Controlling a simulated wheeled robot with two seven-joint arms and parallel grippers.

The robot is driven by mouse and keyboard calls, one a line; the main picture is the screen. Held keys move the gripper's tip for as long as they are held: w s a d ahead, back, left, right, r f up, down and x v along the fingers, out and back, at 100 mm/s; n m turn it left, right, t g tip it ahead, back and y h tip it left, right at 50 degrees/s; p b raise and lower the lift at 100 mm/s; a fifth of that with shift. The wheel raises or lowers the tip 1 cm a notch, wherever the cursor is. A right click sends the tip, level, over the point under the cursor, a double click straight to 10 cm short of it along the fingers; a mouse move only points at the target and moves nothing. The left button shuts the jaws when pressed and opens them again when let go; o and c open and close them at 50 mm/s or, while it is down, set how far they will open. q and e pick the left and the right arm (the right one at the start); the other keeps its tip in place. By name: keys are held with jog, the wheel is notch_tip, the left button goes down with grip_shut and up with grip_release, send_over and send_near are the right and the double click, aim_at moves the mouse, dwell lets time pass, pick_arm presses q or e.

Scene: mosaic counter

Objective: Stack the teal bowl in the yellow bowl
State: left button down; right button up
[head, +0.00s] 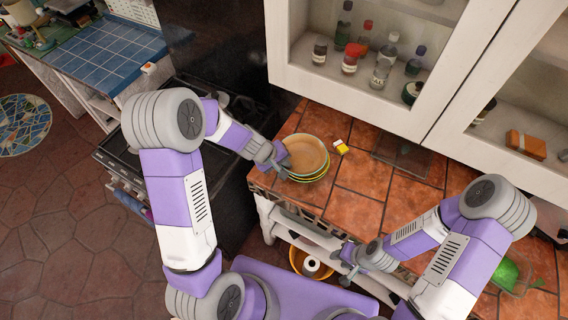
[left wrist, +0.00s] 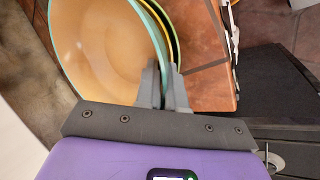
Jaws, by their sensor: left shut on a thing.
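The teal bowl (head: 306,153), tan inside with a teal rim, is at the left end of the tiled counter; it fills much of the left wrist view (left wrist: 100,45). My left gripper (head: 281,165) is shut on its near-left rim, with fingers (left wrist: 163,88) on either side of the wall. The yellow bowl (head: 313,181) shows as a band under the teal bowl, and as a yellow and dark edge behind it in the left wrist view (left wrist: 172,30). The teal bowl appears nested in it; how deeply is hidden. My right gripper (head: 343,266) is low before the counter, empty, its fingers apart.
A small yellow and white item (head: 340,147) lies just right of the bowls. A dark glass-like tray (head: 402,157) lies further back. A white cabinet (head: 365,107) with bottles hangs above. An orange bowl (head: 295,262) stands below the counter.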

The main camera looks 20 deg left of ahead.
pick_arm(q)
jog(key=shift+f+b, duration=0.3)
jog(key=shift+f, duration=0.1)
jog(key=c, duration=1.2)
grip_release()
jog(key=shift+c, duration=0.2)
jog(key=shift+r, duration=0.15)
